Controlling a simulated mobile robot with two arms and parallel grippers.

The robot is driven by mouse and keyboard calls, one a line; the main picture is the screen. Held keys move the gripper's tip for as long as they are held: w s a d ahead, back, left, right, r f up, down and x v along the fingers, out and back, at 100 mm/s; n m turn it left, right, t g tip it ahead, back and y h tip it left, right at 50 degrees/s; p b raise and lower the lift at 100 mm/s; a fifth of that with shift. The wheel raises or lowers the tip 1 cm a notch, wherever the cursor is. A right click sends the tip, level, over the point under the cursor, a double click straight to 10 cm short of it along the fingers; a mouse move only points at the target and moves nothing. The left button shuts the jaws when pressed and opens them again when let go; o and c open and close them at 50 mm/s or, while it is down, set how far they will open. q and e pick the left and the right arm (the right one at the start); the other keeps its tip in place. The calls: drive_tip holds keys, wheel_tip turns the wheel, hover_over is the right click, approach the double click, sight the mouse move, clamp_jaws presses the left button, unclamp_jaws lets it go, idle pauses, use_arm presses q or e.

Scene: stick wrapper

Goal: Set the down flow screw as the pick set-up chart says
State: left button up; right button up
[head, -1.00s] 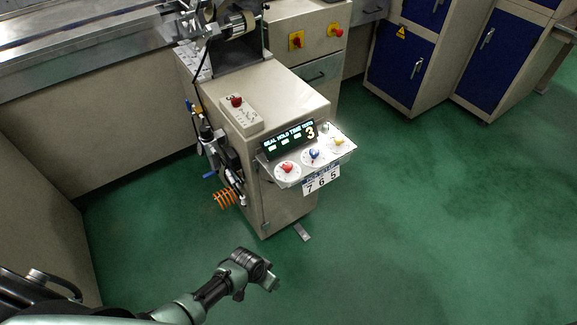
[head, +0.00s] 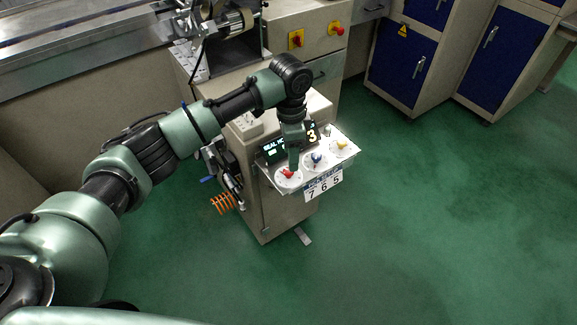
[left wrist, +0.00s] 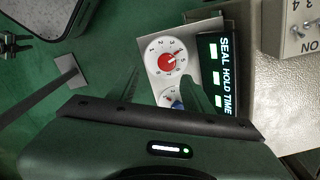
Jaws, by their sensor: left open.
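I cannot pick out a down flow screw for certain. Air fittings with a blue handle (head: 208,179) and an orange coiled hose (head: 222,203) are on the cabinet's left side, partly behind my left arm. My left gripper (head: 293,165) is open and empty, pointing down over the panel close to the red knob (head: 288,174). In the left wrist view the red knob (left wrist: 167,61) shows on a numbered white dial beyond the fingers. My right gripper is not in view.
The sloped panel also has a blue knob (head: 316,159), a yellow knob (head: 341,144) and a "765" label (head: 325,187). The lit display reads SEAL HOLD TIME in the left wrist view (left wrist: 217,75). Blue-doored cabinets (head: 405,62) stand behind; the green floor (head: 430,220) is clear.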

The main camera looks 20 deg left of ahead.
sight(289, 173)
use_arm(q)
drive_tip(key=shift+w+a+r, duration=0.3)
drive_tip(key=shift+a+r, duration=0.1)
drive_tip(key=shift+r, duration=0.05)
drive_tip(key=shift+a+f, duration=0.1)
drive_tip(key=shift+f, duration=0.1)
wheel_tip(289, 173, down, 7)
drive_tip(key=shift+f, duration=0.1)
clamp_jaws()
